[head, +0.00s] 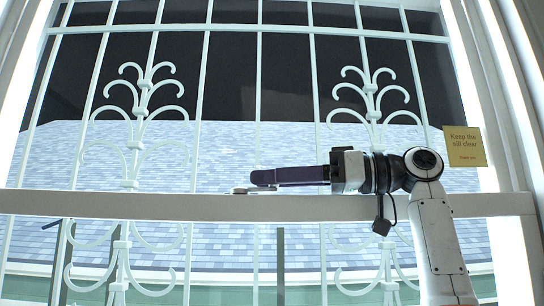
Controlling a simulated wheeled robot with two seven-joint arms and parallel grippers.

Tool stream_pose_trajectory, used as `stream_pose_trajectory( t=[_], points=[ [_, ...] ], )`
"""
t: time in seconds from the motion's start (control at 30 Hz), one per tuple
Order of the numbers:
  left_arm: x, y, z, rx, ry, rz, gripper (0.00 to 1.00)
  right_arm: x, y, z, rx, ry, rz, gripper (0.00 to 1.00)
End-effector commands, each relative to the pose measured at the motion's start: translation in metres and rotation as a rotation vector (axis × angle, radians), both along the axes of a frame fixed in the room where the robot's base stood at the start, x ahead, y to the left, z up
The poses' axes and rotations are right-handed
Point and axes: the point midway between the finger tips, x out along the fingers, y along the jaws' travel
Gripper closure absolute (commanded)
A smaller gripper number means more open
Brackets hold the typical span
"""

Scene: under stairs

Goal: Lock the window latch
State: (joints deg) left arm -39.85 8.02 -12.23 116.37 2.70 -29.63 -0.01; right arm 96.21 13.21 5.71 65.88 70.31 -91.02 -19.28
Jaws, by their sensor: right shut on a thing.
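The window latch (240,190) is a small pale metal piece on the white horizontal rail, near the middle of the head view. My right gripper (262,179) reaches in from the right with its dark purple fingers lying level, just above the rail. Its fingertips are shut on the latch and cover part of it. The latch's exact angle is hard to tell at this size. My left gripper is not in view.
The white rail (120,205) crosses the window. Behind it stand white ornamental bars (203,90), with a shingled roof outside. A yellow note (464,146) reading "Keep the sill clear" is at the right, near the window frame. The rail left of the latch is clear.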

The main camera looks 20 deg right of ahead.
Motion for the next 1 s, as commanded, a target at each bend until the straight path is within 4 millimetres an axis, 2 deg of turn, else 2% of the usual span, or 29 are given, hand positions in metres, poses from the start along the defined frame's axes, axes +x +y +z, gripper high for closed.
stream_pose_trajectory(
  t=[0.37, 0.4, 0.47, 0.5, 0.8, 1.0],
  points=[
    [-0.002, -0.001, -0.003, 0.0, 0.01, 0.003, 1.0, 0.0, -0.001, 0.0, 0.005, -0.004, 0.013, 1.0],
    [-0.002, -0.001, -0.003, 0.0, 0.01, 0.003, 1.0, 0.0, -0.001, 0.0, 0.004, -0.003, 0.013, 0.77],
    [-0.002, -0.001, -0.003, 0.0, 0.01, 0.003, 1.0, 0.0, -0.001, 0.0, 0.004, -0.003, 0.013, 0.67],
    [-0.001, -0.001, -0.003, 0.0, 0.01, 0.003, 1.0, 0.0, -0.001, 0.0, 0.004, -0.003, 0.013, 0.65],
    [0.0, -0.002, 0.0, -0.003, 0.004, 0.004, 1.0, -0.001, -0.003, 0.0, 0.004, -0.003, 0.012, 0.65],
    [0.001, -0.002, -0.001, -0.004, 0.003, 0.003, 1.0, -0.014, -0.028, 0.0, 0.005, -0.004, 0.009, 0.65]
  ],
)
